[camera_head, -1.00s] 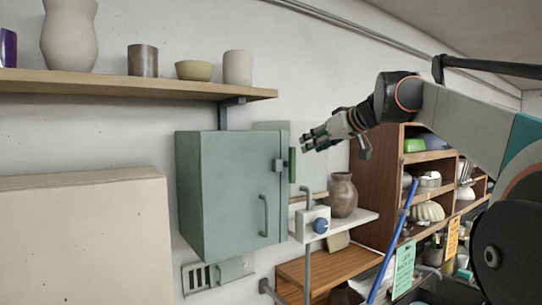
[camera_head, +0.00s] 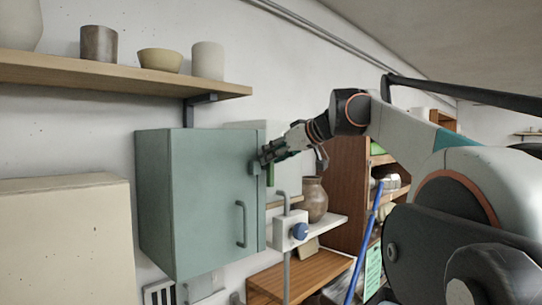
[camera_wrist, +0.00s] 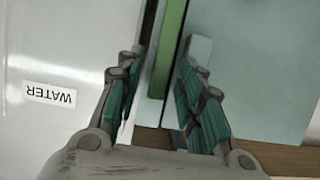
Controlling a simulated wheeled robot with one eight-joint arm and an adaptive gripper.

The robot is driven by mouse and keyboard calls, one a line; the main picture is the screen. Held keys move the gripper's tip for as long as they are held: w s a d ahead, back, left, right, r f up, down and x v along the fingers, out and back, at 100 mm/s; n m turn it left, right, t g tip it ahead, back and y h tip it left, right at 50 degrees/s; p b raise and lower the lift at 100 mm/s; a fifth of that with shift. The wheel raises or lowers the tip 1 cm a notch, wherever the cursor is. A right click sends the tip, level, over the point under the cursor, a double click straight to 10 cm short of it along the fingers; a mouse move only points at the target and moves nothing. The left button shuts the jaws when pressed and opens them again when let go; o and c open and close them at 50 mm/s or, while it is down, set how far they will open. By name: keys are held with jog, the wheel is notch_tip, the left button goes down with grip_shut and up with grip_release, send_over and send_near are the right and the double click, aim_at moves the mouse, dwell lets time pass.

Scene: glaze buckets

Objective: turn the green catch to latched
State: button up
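The green catch (camera_head: 270,174) is a narrow upright bar at the right edge of the teal cabinet (camera_head: 197,200), by a small grey-green block (camera_head: 255,167). In the wrist view the catch (camera_wrist: 170,40) runs between my two fingers, alongside a dark strip. My gripper (camera_head: 268,155) is at the upper part of the catch in the head view and hides its top. In the wrist view my gripper (camera_wrist: 160,72) is open, with one finger on each side of the catch and a gap showing. I cannot tell whether a finger touches it.
The cabinet door has a vertical handle (camera_head: 241,224). Below right of the catch are a white box with a blue knob (camera_head: 299,231) and a brown vase (camera_head: 314,200) on a shelf. A pot shelf (camera_head: 120,77) is above. A WATER label (camera_wrist: 50,95) shows in the wrist view.

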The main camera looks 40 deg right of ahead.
grip_shut()
jog(key=shift+d, duration=0.2)
jog(key=shift+w+d+f+m+t+y+b, duration=0.1)
jog(key=shift+d+f+m+t+y+b, duration=0.45)
jog(key=shift+m+y, duration=1.2)
jog(key=shift+w+d+f+m+t+y+b, duration=0.2)
jog(key=shift+d+f+m+y+b, duration=0.5)
jog(key=shift+m, duration=2.1)
jog(key=shift+s+d+f+m+t+y+b, duration=0.1)
jog(key=shift+d+f+m+t+y+b, duration=0.6)
jog(key=shift+m, duration=1.55)
jog(key=shift+a+f+g+y, duration=0.1)
jog(key=shift+g+y, duration=0.15)
jog(key=shift+y, duration=0.2)
grip_release()
jog(key=shift+w, duration=0.1)
